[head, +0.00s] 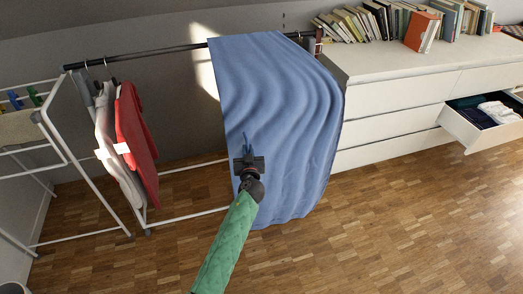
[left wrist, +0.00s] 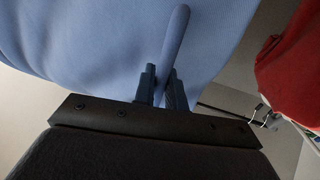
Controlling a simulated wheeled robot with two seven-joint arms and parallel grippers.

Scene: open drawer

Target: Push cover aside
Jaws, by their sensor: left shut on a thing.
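A blue cloth cover (head: 280,110) hangs over the black rail (head: 150,53) in the middle of the head view. Its right part overlaps the left end of the white dresser, and its lower edge hangs near the floor. My left gripper (head: 247,148) is at the cover's left part, about halfway down. In the left wrist view, my left gripper (left wrist: 162,88) is shut on a pinched fold of the cover (left wrist: 90,40), which stands up between the fingers. What hangs behind the cover is hidden. My right gripper is in neither view.
A white shirt (head: 107,130) and a red garment (head: 134,135) hang on the rail's left part. A white drying rack (head: 85,150) stands at far left. The dresser (head: 390,120) has an open drawer (head: 480,125). Bare rail lies between the red garment and the cover.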

